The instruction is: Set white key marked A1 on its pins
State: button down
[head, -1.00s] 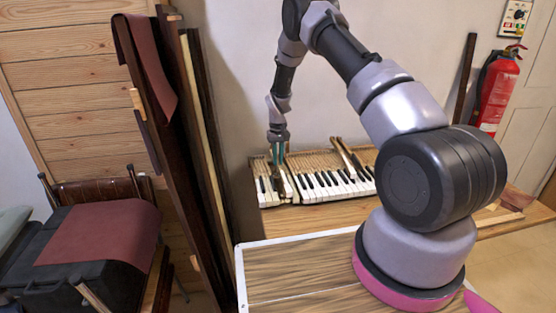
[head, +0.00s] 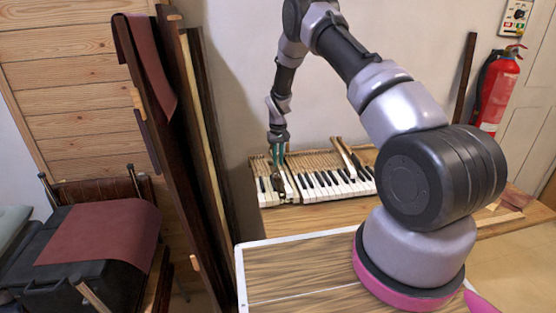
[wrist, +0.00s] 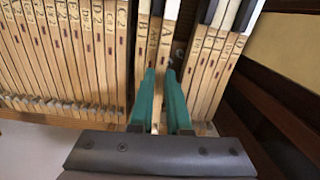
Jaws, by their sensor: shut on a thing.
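My gripper (wrist: 160,105) has teal fingers shut on a narrow wooden key (wrist: 156,118), seen from above in the wrist view. In the head view my gripper (head: 277,158) is down at the left part of the keyboard (head: 325,187). The held key's white front cannot be clearly told from its neighbours there. The pins under the key are hidden, so I cannot tell whether it sits on them.
Marked wooden keys (wrist: 80,45) stand in a row left of the fingers, and more keys (wrist: 212,70) lie close on the right. Dark boards (head: 190,130) lean left of the keyboard.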

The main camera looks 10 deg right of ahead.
jog(key=shift+f, duration=0.4)
jog(key=c, duration=1.2)
grip_release()
jog(key=shift+r, duration=0.15)
jog(key=shift+r, duration=0.95)
jog(key=o, duration=0.5)
jog(key=shift+o, duration=0.2)
jog(key=shift+r, duration=2.5)
